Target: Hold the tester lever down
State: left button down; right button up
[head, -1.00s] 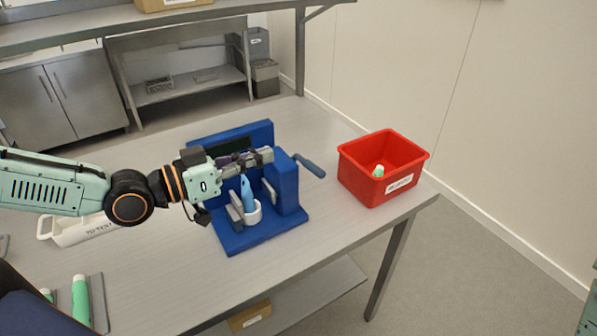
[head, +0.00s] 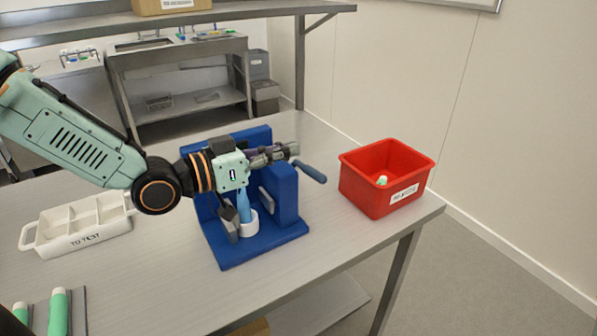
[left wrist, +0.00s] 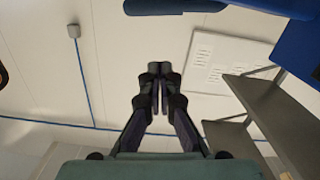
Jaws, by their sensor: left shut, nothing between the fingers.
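The blue tester (head: 285,193) stands on the table. Its lever (head: 312,172), a blue-grey handle, sticks out from the right side and slopes slightly down to the right. A blue tube (head: 244,204) stands upright in a white cup (head: 250,222) in the tester. My left gripper (head: 293,150) is shut and empty. It reaches across the tester's top, with its tips just above and left of the lever; I cannot tell whether they touch. In the left wrist view the closed fingers (left wrist: 159,68) lie apart from the dark blue lever (left wrist: 175,6) at the top edge. My right gripper is not in view.
A red bin (head: 388,180) with a green-and-white tube inside stands right of the tester. A white divided tray (head: 82,240) marked "TO TEST" is at left. Green tubes (head: 57,312) lie on a grey holder at the lower left. The table's right edge is near the bin.

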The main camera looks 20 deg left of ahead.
pick_arm(q)
jog(key=f, duration=0.1)
jog(key=w+d+f+b, duration=0.1)
jog(key=d+f, duration=0.1)
jog(key=f, duration=0.1)
jog(key=shift+w+d+b, duration=0.1)
jog(key=shift+w+b, duration=0.15)
jog(key=shift+b, duration=0.15)
jog(key=shift+d+f, duration=0.1)
jog(key=shift+f, duration=0.05)
